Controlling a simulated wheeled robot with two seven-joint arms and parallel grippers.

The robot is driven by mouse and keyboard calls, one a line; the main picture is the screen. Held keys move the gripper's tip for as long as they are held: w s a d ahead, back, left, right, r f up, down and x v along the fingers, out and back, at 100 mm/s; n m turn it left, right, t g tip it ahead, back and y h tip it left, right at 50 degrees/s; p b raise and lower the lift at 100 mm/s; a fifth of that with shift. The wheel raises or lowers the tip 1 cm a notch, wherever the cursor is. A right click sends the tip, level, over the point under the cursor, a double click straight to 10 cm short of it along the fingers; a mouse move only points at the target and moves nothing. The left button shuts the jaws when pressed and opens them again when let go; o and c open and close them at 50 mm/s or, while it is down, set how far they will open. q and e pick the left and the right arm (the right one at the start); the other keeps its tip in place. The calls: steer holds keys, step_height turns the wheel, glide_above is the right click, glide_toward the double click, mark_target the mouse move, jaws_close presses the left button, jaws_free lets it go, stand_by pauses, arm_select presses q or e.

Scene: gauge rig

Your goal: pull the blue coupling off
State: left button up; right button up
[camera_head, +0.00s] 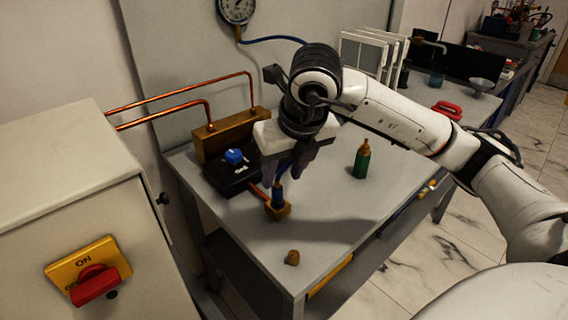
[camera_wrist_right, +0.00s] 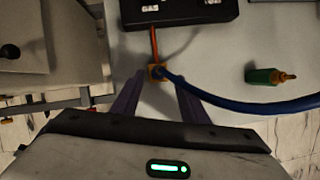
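The blue coupling (camera_head: 277,194) stands upright on a small brass fitting (camera_head: 278,211) near the front left of the workbench. A blue hose (camera_head: 282,168) comes down to it. My right gripper (camera_head: 284,175) is above and around the coupling's top, fingers pointing down. In the right wrist view the two fingers (camera_wrist_right: 158,84) are spread, with the brass fitting (camera_wrist_right: 156,72) and the hose end between and just beyond their tips. The hose (camera_wrist_right: 230,106) curves off to the right there. Contact with the coupling cannot be made out. My left gripper is out of view.
A black box with a blue knob (camera_head: 234,156) sits left of the fitting. A cabinet with a red switch (camera_head: 96,286) is at left.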

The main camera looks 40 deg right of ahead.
mark_target(279, 184)
steer(key=x, duration=0.6)
steer(key=shift+w+f, duration=0.1)
steer(key=shift+f, duration=0.25)
jaws_close()
